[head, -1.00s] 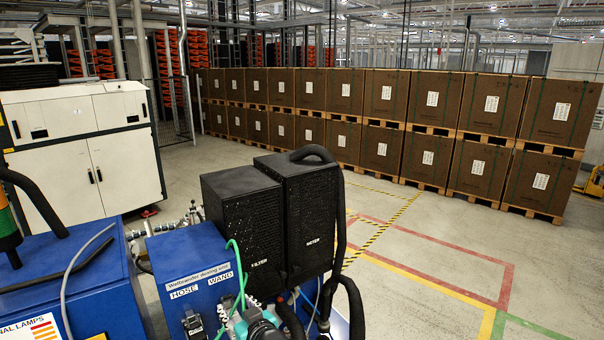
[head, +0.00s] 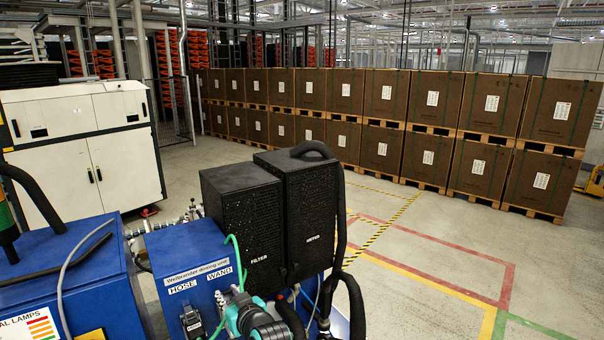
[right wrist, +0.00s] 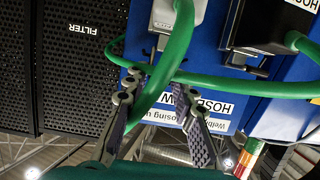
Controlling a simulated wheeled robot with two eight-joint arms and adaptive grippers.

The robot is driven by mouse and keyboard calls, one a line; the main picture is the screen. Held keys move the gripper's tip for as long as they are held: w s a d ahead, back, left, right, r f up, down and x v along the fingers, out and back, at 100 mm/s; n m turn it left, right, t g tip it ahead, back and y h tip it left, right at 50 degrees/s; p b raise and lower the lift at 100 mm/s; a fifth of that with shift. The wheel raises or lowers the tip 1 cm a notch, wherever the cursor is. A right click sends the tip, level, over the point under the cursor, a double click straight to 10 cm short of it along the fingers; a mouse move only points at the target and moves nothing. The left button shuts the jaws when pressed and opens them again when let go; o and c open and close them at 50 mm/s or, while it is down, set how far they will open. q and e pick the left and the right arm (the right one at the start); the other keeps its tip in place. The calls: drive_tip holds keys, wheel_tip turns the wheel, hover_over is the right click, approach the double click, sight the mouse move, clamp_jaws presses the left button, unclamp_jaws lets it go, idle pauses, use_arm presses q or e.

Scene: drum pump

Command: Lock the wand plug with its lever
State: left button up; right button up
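The blue panel of the dosing unit (head: 195,262) carries the labels HOSE and WAND. In the right wrist view, which is upside down, the wand plug (right wrist: 178,14) is a grey housing with a green cable, with dark and metal lever parts (right wrist: 160,42) at its side. My right gripper (right wrist: 158,88) has its fingers apart just short of this plug. The green cable crosses between the fingers in the picture; I cannot tell whether they touch it. In the head view my right gripper (head: 226,304) is by the panel under WAND, and the wand plug is largely hidden. My left gripper is not in view.
The hose plug (right wrist: 258,28) sits beside the wand plug; it also shows in the head view (head: 192,322). The black FILTER box (head: 240,225) and METER box (head: 310,215) stand close on the right. A blue cabinet (head: 85,240) is at left. Open floor lies right.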

drive_tip(key=shift+s+f+b, duration=0.1)
drive_tip(key=shift+f+b, duration=0.2)
drive_tip(key=shift+b, duration=0.5)
drive_tip(key=shift+s+d+f+t+y+b, duration=0.15)
drive_tip(key=shift+t+y+b, duration=0.45)
drive_tip(key=shift+b, duration=0.65)
drive_tip(key=o, duration=0.9)
drive_tip(key=v, duration=0.3)
drive_tip(key=p+v, duration=0.1)
drive_tip(key=v, duration=0.3)
drive_tip(key=p+v, duration=0.1)
drive_tip(key=v, duration=0.2)
drive_tip(key=shift+s+r, duration=0.1)
drive_tip(key=shift+r, duration=0.3)
